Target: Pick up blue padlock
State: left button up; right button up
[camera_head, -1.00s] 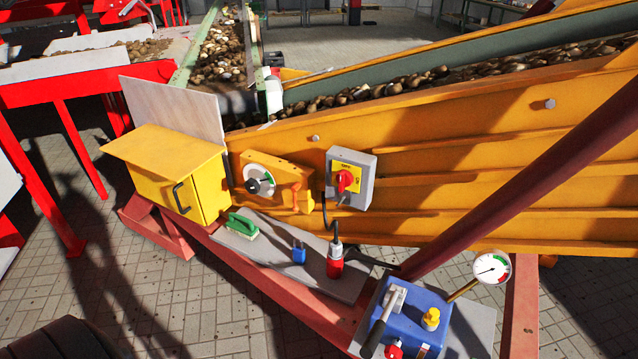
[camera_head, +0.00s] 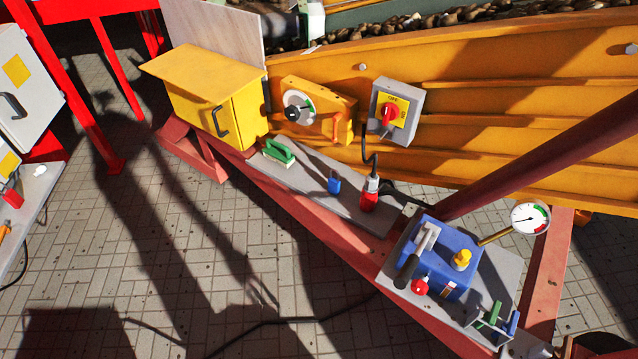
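A small blue padlock (camera_head: 334,183) stands upright on a narrow grey shelf (camera_head: 309,183) along the side of the orange machine.
A yellow box (camera_head: 212,100) stands left of the shelf. A grey switch box with a red knob (camera_head: 391,115) is mounted above it. A blue pump unit (camera_head: 440,258) with a gauge (camera_head: 530,218) sits at right. The tiled floor in front is mostly open.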

aim_at(334, 183)
jog(key=i+j, duration=0.15)
jog(key=j, duration=0.25)
jog(key=i+j+z, duration=0.1)
jog(key=j, duration=0.3)
jog(key=i+j, duration=0.25)
jog(key=j, duration=0.15)
jog(key=i+j+z, duration=0.1)
jog(key=j, duration=0.3)
jog(key=i+j+z, duration=0.1)
jog(key=j, duration=0.35)
jog(key=i+j, duration=0.2)
jog(key=j, duration=0.2)
jog(key=i+j+z, duration=0.1)
jog(key=j, duration=0.35)
jog(key=i+j, duration=0.1)
jog(key=j, duration=0.35)
